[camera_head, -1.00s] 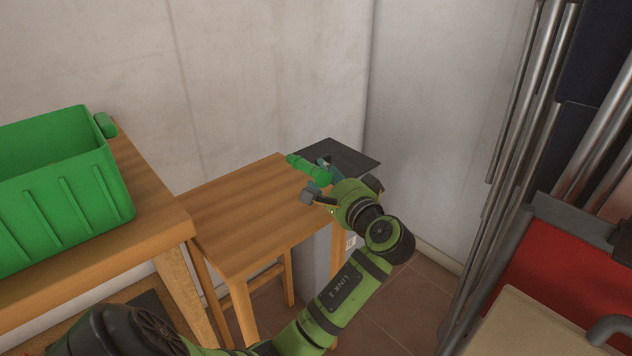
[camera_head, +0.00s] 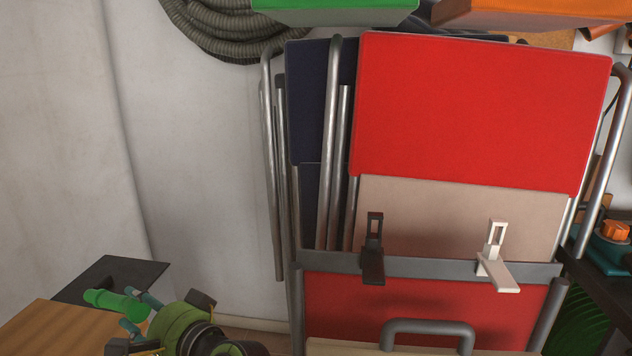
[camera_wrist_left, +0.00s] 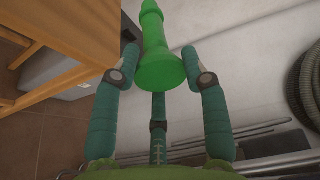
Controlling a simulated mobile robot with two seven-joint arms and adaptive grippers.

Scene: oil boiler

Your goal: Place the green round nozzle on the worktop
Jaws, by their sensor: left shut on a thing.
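The green round nozzle (camera_head: 118,303) is at the lower left of the head view, lying roughly sideways in front of a wooden table's edge. It fills the upper middle of the left wrist view (camera_wrist_left: 158,50), with its wide round end towards me. My left gripper (camera_head: 142,311) is shut on it; the teal fingers (camera_wrist_left: 160,62) are on both sides of it in the wrist view. The wooden tabletop (camera_head: 40,330) shows only in part at the lower left. I cannot tell the gap between nozzle and tabletop. My right gripper is out of view.
A dark flat sheet (camera_head: 130,272) lies behind the nozzle against the wall. Folded red chairs (camera_head: 470,110) and metal tubes stand to the right. A grey ribbed hose (camera_head: 225,30) hangs above. Table legs and brown floor (camera_wrist_left: 25,135) show in the wrist view.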

